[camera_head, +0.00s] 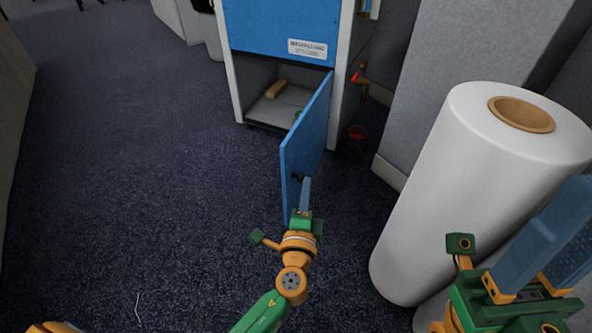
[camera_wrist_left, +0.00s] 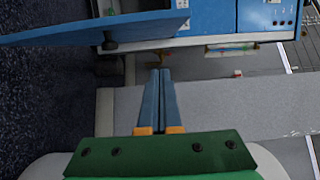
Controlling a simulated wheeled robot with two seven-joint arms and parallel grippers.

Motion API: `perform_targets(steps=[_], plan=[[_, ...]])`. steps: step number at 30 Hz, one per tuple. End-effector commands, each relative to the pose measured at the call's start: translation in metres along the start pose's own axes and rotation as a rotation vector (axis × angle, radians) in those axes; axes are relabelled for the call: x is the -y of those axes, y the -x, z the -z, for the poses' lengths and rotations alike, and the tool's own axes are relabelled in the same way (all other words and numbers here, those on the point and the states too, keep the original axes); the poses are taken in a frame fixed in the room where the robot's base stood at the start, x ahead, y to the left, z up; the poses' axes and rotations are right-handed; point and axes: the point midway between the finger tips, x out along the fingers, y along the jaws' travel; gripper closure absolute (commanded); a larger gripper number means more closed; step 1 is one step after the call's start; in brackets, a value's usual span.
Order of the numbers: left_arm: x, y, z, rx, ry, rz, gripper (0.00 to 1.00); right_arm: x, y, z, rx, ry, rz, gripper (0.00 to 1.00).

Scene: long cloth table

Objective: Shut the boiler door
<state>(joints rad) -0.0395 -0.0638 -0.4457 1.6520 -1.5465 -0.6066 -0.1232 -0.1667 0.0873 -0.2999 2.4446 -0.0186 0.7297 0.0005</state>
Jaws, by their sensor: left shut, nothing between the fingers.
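The boiler (camera_head: 285,28) is a blue-fronted grey cabinet at the top of the head view. Its blue lower door (camera_head: 305,145) stands wide open, swung out towards me from the right side of the opening. My left gripper (camera_head: 305,182) is shut and empty, close beside the door's near lower end; whether it touches is unclear. In the left wrist view the door (camera_wrist_left: 90,28) crosses the upper left, with a dark knob (camera_wrist_left: 109,44), and the shut fingers (camera_wrist_left: 158,72) lie below and right of it. My right gripper (camera_head: 565,220) is open and empty at lower right.
A large white roll (camera_head: 450,190) stands right of the door, near my right gripper. A yellow block (camera_head: 275,90) lies inside the boiler opening. A red valve handle (camera_head: 360,78) is on the boiler's right side. The dark carpet (camera_head: 140,170) is clear on the left.

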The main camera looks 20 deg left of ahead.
Motion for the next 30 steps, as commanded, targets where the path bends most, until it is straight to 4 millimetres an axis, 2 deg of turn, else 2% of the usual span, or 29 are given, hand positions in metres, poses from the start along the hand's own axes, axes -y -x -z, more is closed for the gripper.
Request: perform_targets(steps=[3, 10, 13, 18, 30], plan=[[-0.001, -0.027, 0.000, 0.001, 0.000, 0.002, 1.00, 0.000, 0.004, 0.001, -0.020, -0.001, 0.000, 0.65], [-0.002, -0.074, -0.003, 0.001, 0.000, -0.001, 1.00, -0.001, 0.009, 0.004, -0.075, -0.006, -0.001, 0.65], [0.000, -0.076, -0.021, 0.001, -0.001, -0.003, 1.00, -0.001, 0.005, 0.004, -0.060, -0.005, -0.002, 0.65], [-0.001, -0.080, -0.036, 0.000, 0.000, -0.003, 1.00, -0.001, 0.004, 0.003, -0.051, -0.005, -0.003, 0.65], [-0.002, -0.080, -0.040, -0.001, 0.000, -0.003, 1.00, -0.001, 0.005, 0.003, -0.050, -0.005, -0.002, 0.65]])
